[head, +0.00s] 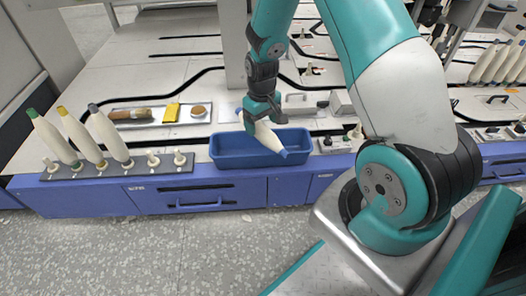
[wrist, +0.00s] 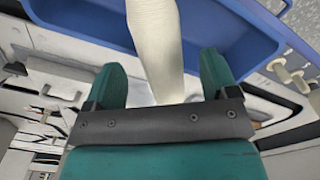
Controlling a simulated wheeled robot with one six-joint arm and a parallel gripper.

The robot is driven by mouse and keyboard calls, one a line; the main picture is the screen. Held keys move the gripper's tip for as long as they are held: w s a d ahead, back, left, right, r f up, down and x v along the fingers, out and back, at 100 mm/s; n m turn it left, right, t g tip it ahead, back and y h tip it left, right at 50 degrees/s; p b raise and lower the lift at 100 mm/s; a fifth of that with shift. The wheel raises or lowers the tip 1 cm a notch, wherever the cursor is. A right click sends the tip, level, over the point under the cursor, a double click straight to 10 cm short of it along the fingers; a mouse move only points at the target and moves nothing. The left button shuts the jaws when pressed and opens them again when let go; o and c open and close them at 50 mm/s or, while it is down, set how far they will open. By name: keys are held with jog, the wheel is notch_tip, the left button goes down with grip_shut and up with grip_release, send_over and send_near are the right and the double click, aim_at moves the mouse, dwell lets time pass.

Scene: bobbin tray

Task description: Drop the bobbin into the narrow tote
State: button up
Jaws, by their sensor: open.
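The cream bobbin (head: 267,136) with a blue tip is tilted at the blue narrow tote (head: 228,158). Its blue end overlaps the tote's inside and front wall in the head view; I cannot tell whether it touches the tote. My gripper (head: 258,117) is above the tote at the bobbin's upper end. In the wrist view the bobbin (wrist: 155,40) runs between the two green fingers of my gripper (wrist: 163,80), with a gap on each side. The jaws are open. The tote (wrist: 225,30) fills the top of that view.
Several bobbins (head: 105,132) and empty pegs stand on a grey rack (head: 120,173) left of the tote. A tray (head: 125,124) behind the rack holds a brown item, a yellow block and a round item. Small parts (head: 328,143) sit right of the tote.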

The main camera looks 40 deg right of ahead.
notch_tip(320, 180, up, 17)
jog(key=p, duration=0.7)
jog(key=shift+r, duration=0.2)
jog(key=s+a+r+n+y, duration=0.25)
jog(key=s+a+r, duration=0.35)
jog(key=a+r, duration=0.5)
jog(key=s+a+r+n+y, duration=0.1)
jog(key=s+a+r+n, duration=0.1)
jog(key=s+a, duration=0.5)
jog(key=s+a+r+n+y, duration=0.1)
jog(key=s+a+r+n, duration=0.15)
jog(key=s+a, duration=0.45)
notch_tip(320, 180, up, 33)
jog(key=s+d+p, duration=0.2)
jog(key=p, duration=3.1)
jog(key=shift+d, duration=0.2)
